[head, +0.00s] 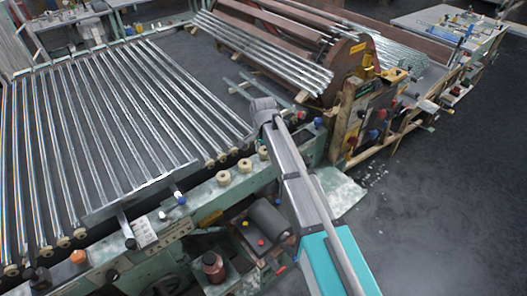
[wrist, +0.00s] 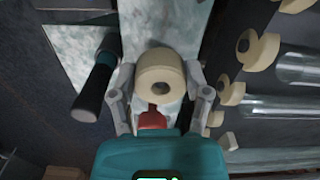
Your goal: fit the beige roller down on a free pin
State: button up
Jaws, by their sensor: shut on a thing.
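In the wrist view my gripper (wrist: 160,82) is shut on a beige roller (wrist: 160,68), with one finger on each side. The roller's dark bore faces the camera. What lies directly under it is hidden. Other beige rollers sit in a row at the right, among them one at the upper right (wrist: 258,52) and one lower down (wrist: 230,92), apart from the held one. In the head view, beige rollers stand on the green machine rail, such as this one (head: 224,178). My gripper and the held roller cannot be made out there behind my arm. I cannot make out a bare pin.
Long glass tubes (head: 130,110) lie side by side across the machine bed at left. A rack of tubes (head: 265,50) and a wooden stand with valves (head: 365,115) are behind. In the wrist view a dark-handled tool or lever (wrist: 95,85) is left of my gripper.

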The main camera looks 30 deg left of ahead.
jog(key=shift+f+b, duration=0.4)
jog(key=shift+f, duration=0.1)
jog(key=o, duration=1.1)
jog(key=shift+o, duration=0.2)
jog(key=shift+r, duration=0.2)
